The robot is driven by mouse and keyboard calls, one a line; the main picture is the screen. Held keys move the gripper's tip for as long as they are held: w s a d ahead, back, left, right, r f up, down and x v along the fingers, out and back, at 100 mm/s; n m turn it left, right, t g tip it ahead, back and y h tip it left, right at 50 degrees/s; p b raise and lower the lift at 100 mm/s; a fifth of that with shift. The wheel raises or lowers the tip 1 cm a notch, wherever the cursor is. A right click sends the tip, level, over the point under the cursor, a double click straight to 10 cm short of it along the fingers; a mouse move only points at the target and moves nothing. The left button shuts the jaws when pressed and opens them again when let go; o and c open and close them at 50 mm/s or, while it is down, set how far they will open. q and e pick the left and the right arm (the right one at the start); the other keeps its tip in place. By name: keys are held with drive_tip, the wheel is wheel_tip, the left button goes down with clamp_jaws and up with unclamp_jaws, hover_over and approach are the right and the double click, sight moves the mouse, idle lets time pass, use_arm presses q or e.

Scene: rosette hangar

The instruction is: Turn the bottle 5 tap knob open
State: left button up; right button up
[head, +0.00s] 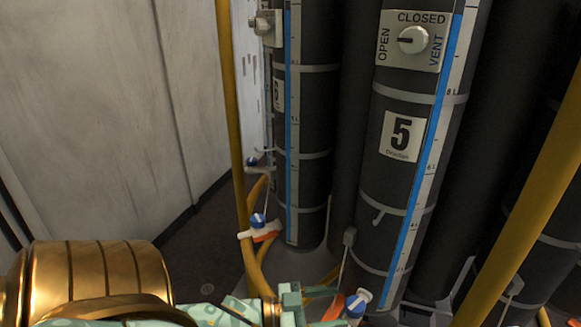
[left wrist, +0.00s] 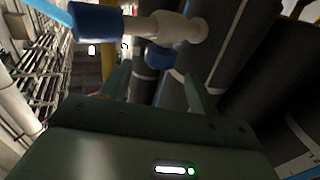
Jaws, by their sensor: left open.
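Bottle 5 (head: 400,185) is a dark cylinder with a "5" label, right of centre in the head view. Its upper panel has a white round knob (head: 413,40) marked OPEN, CLOSED and VENT; its dark mark points left, towards OPEN. Low at its foot is a small tap with a blue and white knob (head: 356,303). My green left gripper (head: 325,300) is open, its fingers pointing right towards this low tap, apart from the upper knob. In the left wrist view, a blue knob (left wrist: 159,57) shows between the fingertips (left wrist: 156,78). I cannot tell whether they touch it. My right gripper is not in view.
A neighbouring bottle (head: 306,130) has its own blue-knobbed tap (head: 258,221). A yellow pole (head: 232,110) stands left, another yellow pole (head: 530,200) crosses the right. A blue-ended white fitting (left wrist: 95,18) is close in the left wrist view. Open floor (head: 205,240) lies left.

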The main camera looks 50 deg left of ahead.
use_arm(q)
drive_tip(key=v, duration=0.8)
drive_tip(key=shift+s+a, duration=0.15)
drive_tip(key=shift+s, duration=0.15)
drive_tip(key=shift+f, duration=0.1)
